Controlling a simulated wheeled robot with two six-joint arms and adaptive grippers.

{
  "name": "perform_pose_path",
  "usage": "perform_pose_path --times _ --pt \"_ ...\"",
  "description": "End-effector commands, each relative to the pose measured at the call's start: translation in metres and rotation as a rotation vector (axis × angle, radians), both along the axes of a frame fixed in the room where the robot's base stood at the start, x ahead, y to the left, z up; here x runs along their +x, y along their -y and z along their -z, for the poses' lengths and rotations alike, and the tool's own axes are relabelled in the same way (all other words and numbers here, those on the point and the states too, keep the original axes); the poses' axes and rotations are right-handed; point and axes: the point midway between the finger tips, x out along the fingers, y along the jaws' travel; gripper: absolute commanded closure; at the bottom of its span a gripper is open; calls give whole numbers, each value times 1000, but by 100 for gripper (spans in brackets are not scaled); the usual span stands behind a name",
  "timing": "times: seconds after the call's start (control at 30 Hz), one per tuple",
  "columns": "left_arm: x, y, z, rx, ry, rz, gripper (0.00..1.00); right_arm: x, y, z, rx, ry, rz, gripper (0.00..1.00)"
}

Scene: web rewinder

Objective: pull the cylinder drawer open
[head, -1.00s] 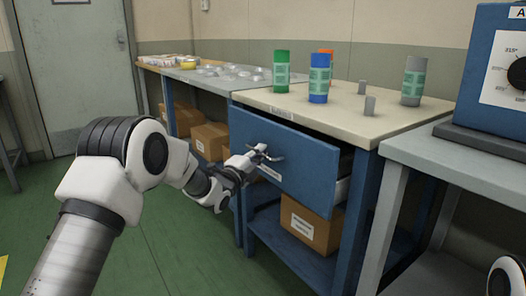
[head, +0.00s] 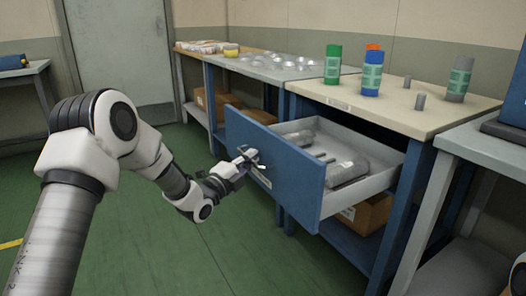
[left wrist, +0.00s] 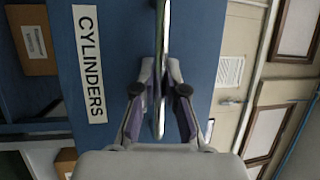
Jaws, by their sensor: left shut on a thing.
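The cylinder drawer (head: 268,162) has a blue front and stands well out from the bench, with its grey inside in view. Several grey cylinders (head: 347,171) lie in it. In the left wrist view the drawer front (left wrist: 115,18) carries a label reading CYLINDERS (left wrist: 89,63). My left gripper (head: 252,164) is at the drawer front, shut on the metal drawer handle (left wrist: 160,65), which runs between its fingers (left wrist: 160,88) in the left wrist view. My right gripper is not in view.
The bench top (head: 395,103) holds a green can (head: 333,64), a blue can (head: 371,80), an orange one behind, a grey-green can (head: 459,78) and small grey pegs. A cardboard box (head: 368,214) sits below the drawer. Green floor (head: 215,260) is clear in front.

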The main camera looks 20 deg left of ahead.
Motion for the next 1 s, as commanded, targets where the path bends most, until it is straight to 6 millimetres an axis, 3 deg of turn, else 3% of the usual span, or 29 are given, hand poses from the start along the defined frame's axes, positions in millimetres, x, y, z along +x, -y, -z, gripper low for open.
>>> perform_pose_path --times 0.2,0.6,0.63,1.0 --pt "-13 -10 1 0 -3 0 100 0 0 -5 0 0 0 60" --pt "-14 -10 2 1 -4 2 100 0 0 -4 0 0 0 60" --pt "-14 -10 2 1 -4 2 79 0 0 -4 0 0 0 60" --pt "-17 -12 1 1 -2 0 77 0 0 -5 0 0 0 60"
